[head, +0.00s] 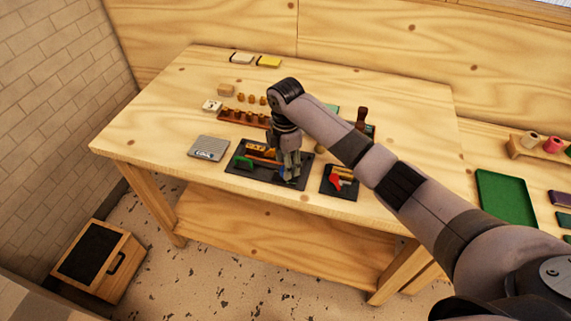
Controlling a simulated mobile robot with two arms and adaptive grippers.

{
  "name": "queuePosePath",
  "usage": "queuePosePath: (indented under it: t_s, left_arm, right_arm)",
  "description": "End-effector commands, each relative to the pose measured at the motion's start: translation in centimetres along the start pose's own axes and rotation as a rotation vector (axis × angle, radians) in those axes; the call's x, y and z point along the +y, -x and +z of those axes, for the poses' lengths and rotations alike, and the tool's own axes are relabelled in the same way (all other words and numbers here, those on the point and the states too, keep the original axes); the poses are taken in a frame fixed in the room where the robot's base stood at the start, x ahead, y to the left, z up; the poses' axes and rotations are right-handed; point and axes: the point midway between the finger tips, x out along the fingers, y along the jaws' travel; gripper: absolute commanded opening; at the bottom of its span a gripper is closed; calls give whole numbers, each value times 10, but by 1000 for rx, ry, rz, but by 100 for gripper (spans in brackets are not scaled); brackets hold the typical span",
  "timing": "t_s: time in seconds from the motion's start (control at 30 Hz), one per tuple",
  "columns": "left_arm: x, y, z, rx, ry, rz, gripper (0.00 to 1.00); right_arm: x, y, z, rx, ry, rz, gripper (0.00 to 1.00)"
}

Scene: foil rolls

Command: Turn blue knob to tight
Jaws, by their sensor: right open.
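A black board (240,172) lies near the table's front edge with orange, yellow and green parts on it. A small blue piece, likely the blue knob (289,182), shows at the board's right part, just under my right gripper (288,174). The right gripper points down over it with its fingers open. The fingers hide most of the knob, and I cannot tell if they touch it or how far it is turned. My left gripper is out of the picture.
A smaller black board (327,189) with red and yellow parts lies just right of the gripper. A grey ribbed block (208,148) lies to the left. A brown rack with pegs (240,117) stands behind. The table's front left is clear.

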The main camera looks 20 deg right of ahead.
Motion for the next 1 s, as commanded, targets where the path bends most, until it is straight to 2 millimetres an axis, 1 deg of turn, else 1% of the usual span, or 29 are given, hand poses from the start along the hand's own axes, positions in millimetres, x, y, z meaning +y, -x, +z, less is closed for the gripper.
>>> queuePosePath:
  t_s: [0.1, 0.2, 0.53, 1.0]
  left_arm:
    - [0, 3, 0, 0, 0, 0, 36]
    - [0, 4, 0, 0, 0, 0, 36]
    - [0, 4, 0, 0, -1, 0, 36]
    - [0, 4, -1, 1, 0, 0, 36]
  right_arm:
    - [0, -13, 0, 0, -1, -2, 48]
    - [0, -20, 0, -1, -1, 0, 48]
    - [0, -23, 0, -1, 0, 1, 47]
    - [0, -23, 0, 0, -1, 1, 16]
